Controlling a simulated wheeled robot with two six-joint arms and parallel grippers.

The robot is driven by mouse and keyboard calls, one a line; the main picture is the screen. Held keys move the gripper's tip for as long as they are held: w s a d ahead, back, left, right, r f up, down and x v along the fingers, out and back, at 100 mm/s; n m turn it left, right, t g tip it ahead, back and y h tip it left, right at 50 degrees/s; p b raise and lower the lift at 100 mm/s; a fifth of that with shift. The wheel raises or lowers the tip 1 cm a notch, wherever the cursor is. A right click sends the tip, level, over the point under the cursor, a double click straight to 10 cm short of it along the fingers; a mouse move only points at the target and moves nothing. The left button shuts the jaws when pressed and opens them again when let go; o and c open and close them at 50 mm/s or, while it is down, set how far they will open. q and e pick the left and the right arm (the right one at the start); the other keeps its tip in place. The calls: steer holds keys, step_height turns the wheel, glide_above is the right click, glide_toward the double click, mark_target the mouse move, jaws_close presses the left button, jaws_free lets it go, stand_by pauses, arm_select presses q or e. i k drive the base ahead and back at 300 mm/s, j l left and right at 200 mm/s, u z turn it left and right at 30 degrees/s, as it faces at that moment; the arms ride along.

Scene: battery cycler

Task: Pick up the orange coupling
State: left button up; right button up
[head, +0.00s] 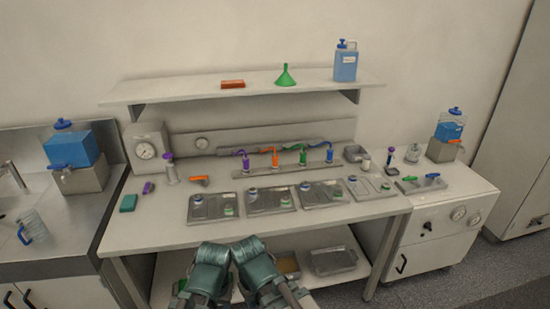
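An orange coupling (276,157) stands upright in the head view on the rail at the back of the bench, between a purple one (246,163) and a green one (303,156). A hose runs to its top. A separate orange-and-grey piece (199,180) lies flat on the bench at the left, and I cannot tell whether it is a coupling too. My two teal arms show at the bottom middle, in front of the bench edge and well short of the couplings. I cannot make out the fingers of either gripper.
Several metal trays (270,211) with small round parts line the front of the bench, between the edge and the rail (286,171). A purple-topped post (170,170) and a gauge box (147,146) stand at the left. A shelf (200,92) overhangs the back.

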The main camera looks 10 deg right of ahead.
mark_target(275, 157)
steer(key=i+l, duration=0.35)
steer(key=i, duration=0.15)
steer(key=i+l, duration=0.3)
steer(key=i, duration=0.2)
steer(key=i+l, duration=0.35)
steer(key=i, duration=0.2)
steer(key=i+l, duration=0.35)
steer(key=i, duration=0.15)
